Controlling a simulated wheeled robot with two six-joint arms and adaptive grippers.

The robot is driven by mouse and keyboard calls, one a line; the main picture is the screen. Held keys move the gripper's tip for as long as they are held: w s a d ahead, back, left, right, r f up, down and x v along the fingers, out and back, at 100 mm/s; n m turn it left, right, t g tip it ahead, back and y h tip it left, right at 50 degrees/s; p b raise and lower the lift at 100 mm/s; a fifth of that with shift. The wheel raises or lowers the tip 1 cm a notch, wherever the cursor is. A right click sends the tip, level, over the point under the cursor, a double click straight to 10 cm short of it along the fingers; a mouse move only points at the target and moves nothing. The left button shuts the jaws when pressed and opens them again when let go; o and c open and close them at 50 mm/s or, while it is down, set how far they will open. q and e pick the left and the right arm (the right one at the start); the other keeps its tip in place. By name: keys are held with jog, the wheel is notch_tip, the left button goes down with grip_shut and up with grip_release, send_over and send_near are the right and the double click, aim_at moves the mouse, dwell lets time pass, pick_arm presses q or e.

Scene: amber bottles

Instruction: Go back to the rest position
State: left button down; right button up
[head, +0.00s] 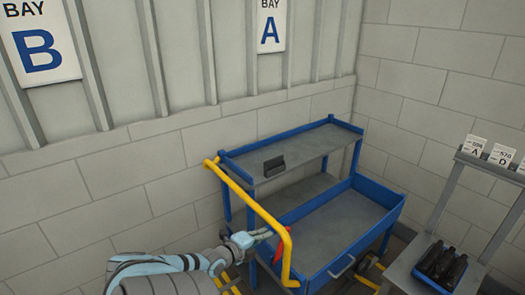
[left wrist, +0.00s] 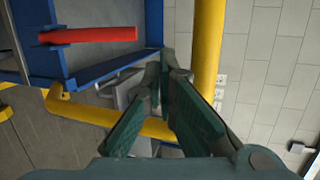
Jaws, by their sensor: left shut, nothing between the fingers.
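My left gripper (head: 264,234) reaches in from the bottom of the head view. Its tips are beside the yellow handle (head: 288,262) of a blue and grey cart (head: 335,225). In the left wrist view the fingers (left wrist: 166,70) come together with nothing between them, and the yellow bar (left wrist: 207,50) runs close to their right. I cannot tell whether they touch it. Dark bottles (head: 440,265) stand grouped on a grey stand at the right of the head view. My right gripper is in neither view.
A red bar-shaped thing (left wrist: 95,35) lies by the cart's blue frame. A small dark block (head: 274,166) sits on the cart's upper shelf. Bay signs B (head: 40,45) and A (head: 270,25) hang on the wall. Label cards (head: 475,145) top the grey stand (head: 405,270).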

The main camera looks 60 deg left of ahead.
pick_arm(q)
jog(key=shift+s+d+r, duration=0.1)
jog(key=shift+s, duration=0.15)
dwell(0.5)
jog(key=s+d+f+n+g+b, duration=0.1)
jog(key=s+f+n+g, duration=0.2)
jog(key=s+f+n, duration=0.4)
jog(key=s+f+n+g, duration=0.25)
jog(key=s+f, duration=0.25)
jog(key=f, duration=0.5)
jog(key=s+d+f+n+g+h+b, duration=0.1)
jog(key=s+d+f+n+g, duration=0.1)
jog(key=s+d+f, duration=0.35)
jog(key=s+d+f+n+g+b, duration=0.1)
jog(key=s+d+f+n+g, duration=0.15)
jog(key=s+f, duration=0.45)
jog(key=s+d+f+g+h+b, duration=0.1)
jog(key=d+f, duration=0.4)
jog(key=d, duration=0.6)
jog(key=s+d+f+g+h+b, duration=0.1)
jog(key=s+d+f, duration=0.3)
jog(key=d, duration=0.7)
jog(key=shift+f+n+g+h+b, duration=0.3)
jog(key=shift+f+n+h+b, duration=0.1)
jog(key=shift+f+h, duration=0.15)
